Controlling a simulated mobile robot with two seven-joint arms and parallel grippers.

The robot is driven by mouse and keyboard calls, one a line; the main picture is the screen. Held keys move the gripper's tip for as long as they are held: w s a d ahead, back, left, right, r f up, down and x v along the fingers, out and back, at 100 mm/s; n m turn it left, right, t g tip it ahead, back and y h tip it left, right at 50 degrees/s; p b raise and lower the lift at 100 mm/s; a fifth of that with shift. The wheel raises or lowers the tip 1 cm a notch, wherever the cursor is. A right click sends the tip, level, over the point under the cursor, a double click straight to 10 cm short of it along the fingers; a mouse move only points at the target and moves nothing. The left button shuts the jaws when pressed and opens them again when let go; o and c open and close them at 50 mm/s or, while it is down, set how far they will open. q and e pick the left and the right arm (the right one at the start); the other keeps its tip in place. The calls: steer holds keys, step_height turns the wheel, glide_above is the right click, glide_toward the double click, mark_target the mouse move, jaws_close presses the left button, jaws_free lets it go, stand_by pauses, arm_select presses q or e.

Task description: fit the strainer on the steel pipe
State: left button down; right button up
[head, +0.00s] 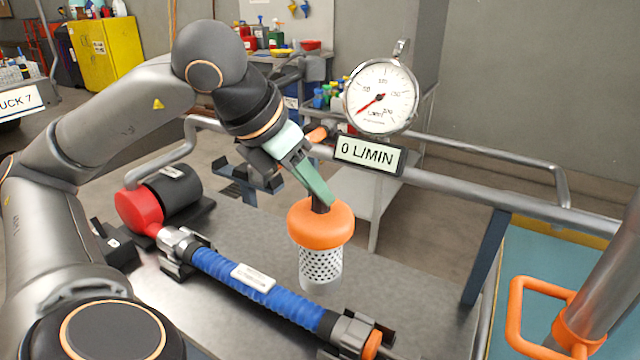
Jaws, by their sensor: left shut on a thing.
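The strainer is a white perforated basket (321,265) under a round orange cap (321,224). My left gripper (320,201) comes down from the upper left and is shut on the strainer's top. The strainer hangs upright in front of the grey bench; I cannot tell its exact height above it. A thick steel pipe (618,262) with an orange collar and loop handle (520,310) slants in at the right edge. Its ends are out of the frame. The strainer is well left of this pipe and apart from it. My right gripper is not in view.
A blue hose (245,280) with a red-capped pump lies clamped along the bench (400,310). A thin grey pipe (470,188) crosses behind, carrying a round gauge (381,97) and a "0 L/MIN" display (369,154). A dark blue post (487,256) stands between strainer and thick pipe.

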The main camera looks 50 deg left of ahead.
arm_select(q)
steer(key=w+d+r+m+h+p, duration=0.1)
steer(key=w+d+r+m+p, duration=0.1)
steer(key=w+d+r+p, duration=0.35)
steer(key=w+d+r+m+g+h+p, duration=0.1)
steer(key=w+d+r+m+p, duration=0.15)
steer(key=r, duration=0.65)
steer(key=w+d+r+m+h+p, duration=0.1)
steer(key=w+d+r+m+p, duration=0.15)
steer(key=d+r, duration=0.35)
steer(key=s+d+r+m+g+h+p, duration=0.2)
steer(key=d+r+m+p, duration=0.45)
steer(key=d+r, duration=1.1)
step_height(320, 180, down, 6)
steer(key=w+n, duration=0.1)
steer(key=shift+d+g, duration=0.35)
steer(key=shift+g, duration=0.05)
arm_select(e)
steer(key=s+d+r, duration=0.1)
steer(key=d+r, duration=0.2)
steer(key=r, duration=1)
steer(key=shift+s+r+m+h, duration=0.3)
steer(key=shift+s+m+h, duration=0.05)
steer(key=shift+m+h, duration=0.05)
arm_select(q)
steer(key=shift+n+p, duration=0.25)
steer(key=shift+p, duration=0.05)
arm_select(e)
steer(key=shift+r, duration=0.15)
